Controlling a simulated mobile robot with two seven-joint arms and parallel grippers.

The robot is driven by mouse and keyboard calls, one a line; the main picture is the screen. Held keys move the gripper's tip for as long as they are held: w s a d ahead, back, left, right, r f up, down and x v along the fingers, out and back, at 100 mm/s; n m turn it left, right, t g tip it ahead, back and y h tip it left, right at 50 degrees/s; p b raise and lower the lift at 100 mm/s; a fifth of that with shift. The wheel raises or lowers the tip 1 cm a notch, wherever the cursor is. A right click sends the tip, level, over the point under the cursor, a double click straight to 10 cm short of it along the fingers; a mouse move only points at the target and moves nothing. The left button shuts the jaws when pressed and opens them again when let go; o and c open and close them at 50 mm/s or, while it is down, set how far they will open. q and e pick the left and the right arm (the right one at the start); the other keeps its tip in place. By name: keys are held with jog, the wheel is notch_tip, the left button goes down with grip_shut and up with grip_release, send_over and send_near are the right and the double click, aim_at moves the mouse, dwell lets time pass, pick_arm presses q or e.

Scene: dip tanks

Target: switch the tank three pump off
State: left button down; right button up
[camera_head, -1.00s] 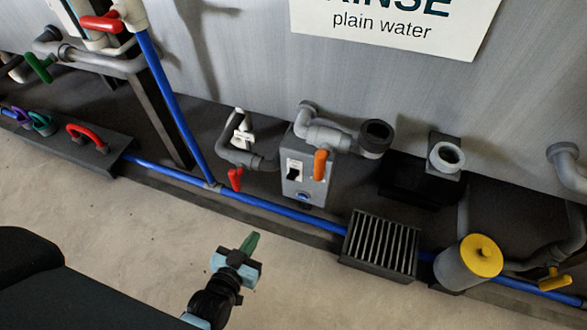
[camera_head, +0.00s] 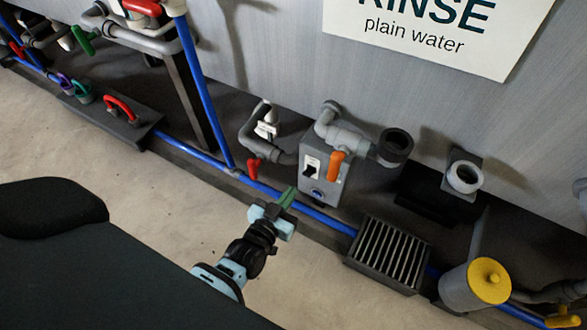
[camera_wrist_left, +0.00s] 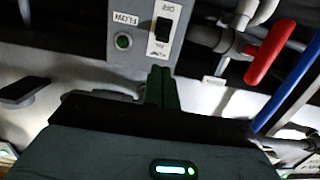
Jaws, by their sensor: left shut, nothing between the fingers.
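The grey pump box (camera_head: 342,188) stands at the foot of the tank. Its front carries a black switch (camera_head: 311,170) on a white plate and a small round lamp below. In the left wrist view the switch (camera_wrist_left: 164,29) has an upside-down OFF label, and the lamp (camera_wrist_left: 123,42) has a FLOW label and looks green. I cannot tell the switch's position. My left gripper (camera_head: 288,196) is shut and empty, just left of and below the box face. Its fingers also show in the left wrist view (camera_wrist_left: 161,84), pointing towards the switch plate. My right gripper is not in view.
An orange lever (camera_head: 336,165) sits right beside the switch. A red valve handle (camera_head: 253,168) hangs left of the box, and a blue pipe (camera_head: 265,189) runs along the floor. A slatted grey block (camera_head: 387,254) and a yellow-capped canister (camera_head: 472,285) stand to the right.

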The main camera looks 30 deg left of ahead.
aim_at(308, 173)
pick_arm(q)
jog(key=w+b, duration=0.1)
jog(key=w, duration=0.1)
jog(key=w+f+b, duration=0.1)
jog(key=w, duration=0.2)
jog(key=w+b, duration=0.1)
jog(key=w, duration=0.1)
jog(key=shift+w+d+f, duration=0.15)
jog(key=shift+w+f, duration=0.05)
jog(key=shift+w, duration=0.55)
jog(key=shift+f, duration=0.1)
jog(key=shift+s+t+b, duration=0.15)
jog(key=shift+t+b, duration=0.25)
jog(key=shift+b, duration=0.05)
jog(key=shift+f, duration=0.1)
